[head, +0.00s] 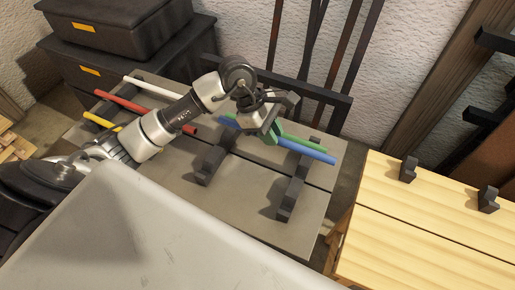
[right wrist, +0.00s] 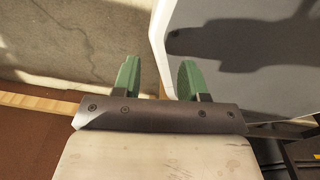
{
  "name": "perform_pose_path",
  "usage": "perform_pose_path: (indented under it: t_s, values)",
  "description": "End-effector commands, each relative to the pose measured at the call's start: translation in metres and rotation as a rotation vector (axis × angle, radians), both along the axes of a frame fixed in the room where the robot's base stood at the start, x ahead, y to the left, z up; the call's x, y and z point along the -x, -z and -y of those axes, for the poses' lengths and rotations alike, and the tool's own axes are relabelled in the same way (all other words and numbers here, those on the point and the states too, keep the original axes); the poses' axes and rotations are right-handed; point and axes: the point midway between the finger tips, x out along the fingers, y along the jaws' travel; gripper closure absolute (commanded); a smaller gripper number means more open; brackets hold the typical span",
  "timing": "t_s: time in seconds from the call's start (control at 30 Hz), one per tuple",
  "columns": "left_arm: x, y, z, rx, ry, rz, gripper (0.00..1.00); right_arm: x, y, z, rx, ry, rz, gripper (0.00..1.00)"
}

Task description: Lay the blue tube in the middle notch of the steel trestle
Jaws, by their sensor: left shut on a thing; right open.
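The blue tube (head: 305,152) lies slantwise in the head view, just in front of a green tube (head: 309,144). My left gripper (head: 272,135) is shut on the blue tube near its middle and hides part of both tubes. The steel trestle shows as two dark notched bars, a left one (head: 212,164) and a right one (head: 292,193), under and in front of the tubes. I cannot tell whether the blue tube touches the bars. My right gripper (right wrist: 157,82) is open and empty in the right wrist view, and out of the head view.
White (head: 150,85), red (head: 122,101) and yellow (head: 100,121) tubes lie left on the grey table (head: 255,218), partly behind my left arm. A wooden bench (head: 400,230) with two small dark holders stands right. Dark boxes (head: 120,25) and upright laths stand behind.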

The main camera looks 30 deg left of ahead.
Motion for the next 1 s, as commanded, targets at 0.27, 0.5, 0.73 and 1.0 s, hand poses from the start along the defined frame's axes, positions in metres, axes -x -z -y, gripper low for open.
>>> perform_pose_path:
  t_s: [0.27, 0.5, 0.73, 1.0]
  values:
    - [0.025, 0.021, -0.025, -0.001, 0.002, 0.001, 1.0, -0.009, -0.005, -0.01, -0.014, 0.002, 0.014, 0.57]
    - [0.026, 0.044, -0.025, 0.002, 0.0, -0.002, 1.0, -0.01, -0.006, -0.007, -0.01, 0.001, 0.016, 0.57]
    - [0.025, 0.061, -0.025, 0.001, 0.002, 0.003, 1.0, -0.01, -0.007, -0.003, -0.005, 0.001, 0.016, 0.57]
    - [0.025, 0.065, -0.025, -0.001, 0.002, 0.002, 0.78, -0.01, -0.003, -0.001, -0.002, 0.002, 0.016, 0.57]
